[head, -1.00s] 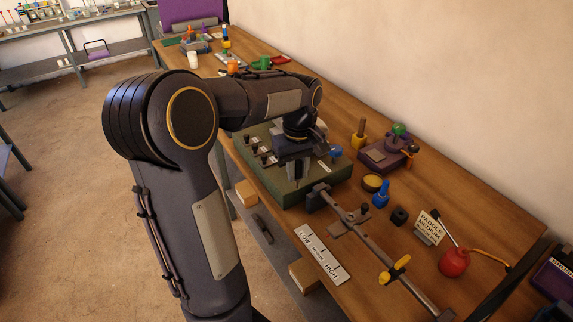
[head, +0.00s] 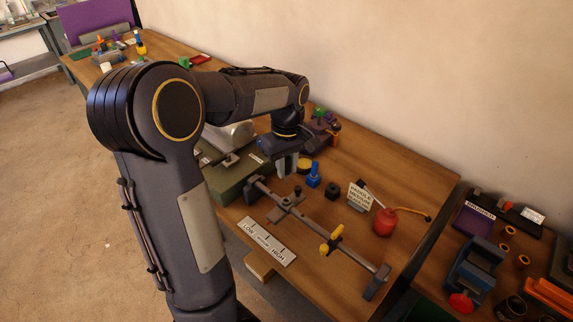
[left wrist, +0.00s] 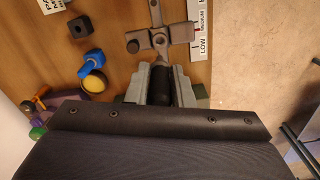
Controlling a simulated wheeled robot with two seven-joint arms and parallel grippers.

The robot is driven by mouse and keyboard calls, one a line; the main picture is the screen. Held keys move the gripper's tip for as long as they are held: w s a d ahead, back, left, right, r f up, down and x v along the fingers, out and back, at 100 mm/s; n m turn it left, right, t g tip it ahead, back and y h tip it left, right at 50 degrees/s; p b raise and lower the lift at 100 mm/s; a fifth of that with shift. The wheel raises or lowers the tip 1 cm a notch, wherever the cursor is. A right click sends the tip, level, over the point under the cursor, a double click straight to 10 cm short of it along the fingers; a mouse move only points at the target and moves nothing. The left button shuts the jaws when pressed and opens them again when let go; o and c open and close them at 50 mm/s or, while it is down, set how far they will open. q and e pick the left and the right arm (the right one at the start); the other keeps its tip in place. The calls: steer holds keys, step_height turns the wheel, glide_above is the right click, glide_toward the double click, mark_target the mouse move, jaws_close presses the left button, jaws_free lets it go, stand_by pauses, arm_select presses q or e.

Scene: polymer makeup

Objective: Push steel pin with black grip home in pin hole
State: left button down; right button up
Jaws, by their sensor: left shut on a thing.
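My left gripper (head: 287,166) hangs fingers-down by the far left end of a grey metal rail (head: 328,232), near the right edge of a green box. In the left wrist view its fingers (left wrist: 172,88) are shut on the black grip (left wrist: 163,82). The steel shank is not clearly visible, hidden below the grip. The rail carries a grey cross block (left wrist: 160,38) with a small dark knob (left wrist: 133,46). I cannot make out the pin hole in either view. My right gripper is not in view.
A LOW-to-HIGH scale plate (head: 266,242) lies along the rail's front side. The green box (head: 232,184) lies left.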

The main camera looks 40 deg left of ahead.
mark_target(287, 174)
arm_select(q)
step_height(287, 174, down, 6)
steer(key=b, duration=0.4)
steer(key=shift+r, duration=0.2)
steer(key=shift+f, duration=0.15)
steer(key=shift+p, duration=0.35)
stand_by(1.4)
steer(key=shift+f+b, duration=1.5)
steer(key=shift+f, duration=0.65)
steer(key=c, duration=1.2)
jaws_free()
steer(key=shift+r, duration=0.1)
